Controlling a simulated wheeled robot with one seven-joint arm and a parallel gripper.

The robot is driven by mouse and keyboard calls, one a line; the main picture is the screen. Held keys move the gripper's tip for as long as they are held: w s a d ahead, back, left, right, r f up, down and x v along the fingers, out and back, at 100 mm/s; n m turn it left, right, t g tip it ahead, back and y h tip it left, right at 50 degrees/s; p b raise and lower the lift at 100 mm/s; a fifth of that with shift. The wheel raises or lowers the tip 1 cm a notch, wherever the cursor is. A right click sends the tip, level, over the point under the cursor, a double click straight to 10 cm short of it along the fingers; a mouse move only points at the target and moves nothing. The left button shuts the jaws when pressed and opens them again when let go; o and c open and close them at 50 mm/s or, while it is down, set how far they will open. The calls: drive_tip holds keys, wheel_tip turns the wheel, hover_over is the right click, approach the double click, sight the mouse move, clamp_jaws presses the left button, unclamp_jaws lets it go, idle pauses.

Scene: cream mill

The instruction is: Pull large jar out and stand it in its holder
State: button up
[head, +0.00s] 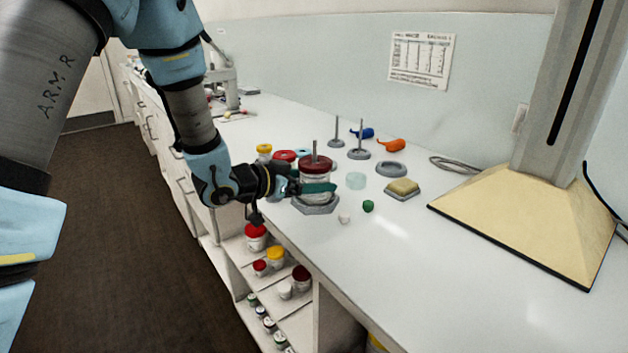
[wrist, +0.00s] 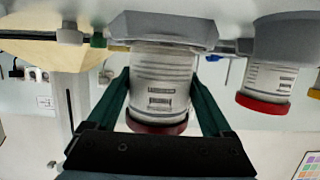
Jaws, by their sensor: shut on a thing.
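The large jar (head: 315,185) is clear and whitish with a dark red lid, upright on the counter at a grey hexagonal holder (head: 318,208). My gripper (head: 318,189) reaches in from the left with its green fingers around the jar's side. The wrist view is upside down. There the jar (wrist: 160,85) is between the two fingers (wrist: 163,100), with its dark red lid at the bottom and its base at the grey holder (wrist: 160,27). I cannot tell whether the base is fully seated.
Red-lidded (head: 285,155) and yellow-lidded (head: 264,149) jars stand behind. A grey ring (head: 391,169), a sponge (head: 403,186), and white (head: 344,217) and green (head: 368,206) small pieces lie to the right. Shelves below hold several jars (head: 275,257). The front right counter is clear.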

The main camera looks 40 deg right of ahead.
drive_tip(key=shift+f+b, duration=0.35)
drive_tip(key=shift+f, duration=0.1)
drive_tip(key=o, duration=1.3)
drive_tip(key=shift+a, duration=0.1)
drive_tip(key=shift+r+p+v, duration=0.2)
drive_tip(key=shift+p+v, duration=0.25)
drive_tip(key=shift+v, duration=0.95)
drive_tip(key=shift+r+p+v, duration=0.25)
drive_tip(key=shift+p+v, duration=0.2)
drive_tip(key=shift+v, duration=0.9)
drive_tip(key=shift+r+p+v, duration=0.2)
drive_tip(key=shift+p+v, duration=0.25)
drive_tip(key=shift+v, duration=0.95)
drive_tip(key=shift+d, duration=0.2)
